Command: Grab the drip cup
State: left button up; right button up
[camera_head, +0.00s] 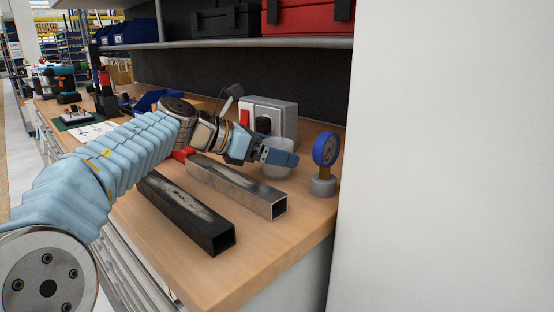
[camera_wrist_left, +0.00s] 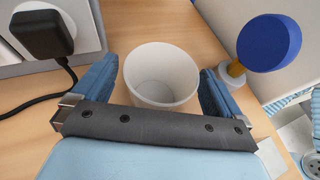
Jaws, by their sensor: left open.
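The drip cup (camera_wrist_left: 162,74) is a white, open-topped round cup standing upright on the workbench; it looks empty in the left wrist view. In the head view the cup (camera_head: 281,164) shows only partly, behind my left gripper (camera_head: 278,157). In the left wrist view my left gripper (camera_wrist_left: 162,90) is open, with one blue finger on each side of the cup. I cannot tell whether the fingers touch it. My right gripper is not in view.
A blue-faced gauge (camera_head: 326,149) stands just right of the cup. A grey socket box (camera_head: 270,116) with a black plug is behind it. A steel square tube (camera_head: 236,186) and a black tube (camera_head: 185,212) lie in front. A white wall closes the right side.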

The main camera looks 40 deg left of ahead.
pick_arm(q)
jog(key=shift+w+d+f, duration=0.15)
jog(key=shift+w+f, duration=0.05)
jog(key=shift+w, duration=0.15)
jog(key=shift+c, duration=0.5)
jog(key=c, duration=0.9)
